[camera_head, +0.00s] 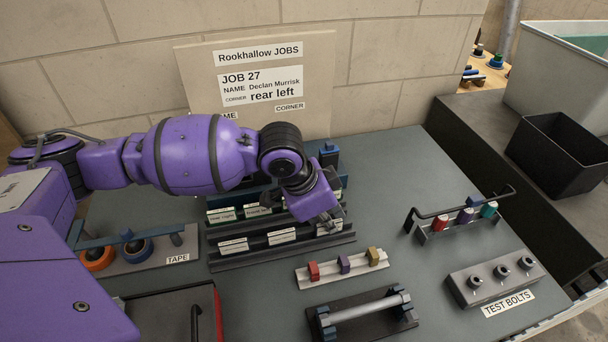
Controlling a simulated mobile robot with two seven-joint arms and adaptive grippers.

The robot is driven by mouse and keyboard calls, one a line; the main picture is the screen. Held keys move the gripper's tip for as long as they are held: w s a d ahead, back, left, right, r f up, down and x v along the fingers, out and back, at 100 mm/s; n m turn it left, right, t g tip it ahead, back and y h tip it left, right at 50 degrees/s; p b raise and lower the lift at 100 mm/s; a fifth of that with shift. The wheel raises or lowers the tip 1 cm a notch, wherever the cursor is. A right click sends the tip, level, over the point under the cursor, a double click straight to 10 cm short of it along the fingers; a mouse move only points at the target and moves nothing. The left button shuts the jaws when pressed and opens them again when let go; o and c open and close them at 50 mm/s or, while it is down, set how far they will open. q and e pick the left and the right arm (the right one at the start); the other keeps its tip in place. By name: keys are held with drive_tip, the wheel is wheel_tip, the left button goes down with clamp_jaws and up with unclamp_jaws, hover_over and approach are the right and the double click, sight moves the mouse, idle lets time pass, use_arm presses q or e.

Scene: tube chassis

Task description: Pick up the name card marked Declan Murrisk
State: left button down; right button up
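Small white name cards stand in a dark stepped rack (300,247) on the bench. Cards at the left of the upper row (221,215) and in the front row (283,236) show, but their print is too small to read surely, so I cannot tell which is marked Declan Murrisk. My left gripper (327,219) points down at the right part of the rack, over a front-row card. The arm and gripper hide part of the rack behind. Its fingertips are too small and shadowed to show whether they are open or touch a card. My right gripper is out of view.
A job board (262,85) at the back reads JOB 27, Declan Murrisk, rear left. A tape holder (140,255) stands left. Coloured clips on a rail (342,267), a roller stand (362,312), a test bolt block (495,280) and a tool rack (458,222) stand right.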

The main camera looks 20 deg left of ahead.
use_arm(q)
drive_tip(key=shift+r, duration=0.15)
drive_tip(key=shift+r, duration=0.1)
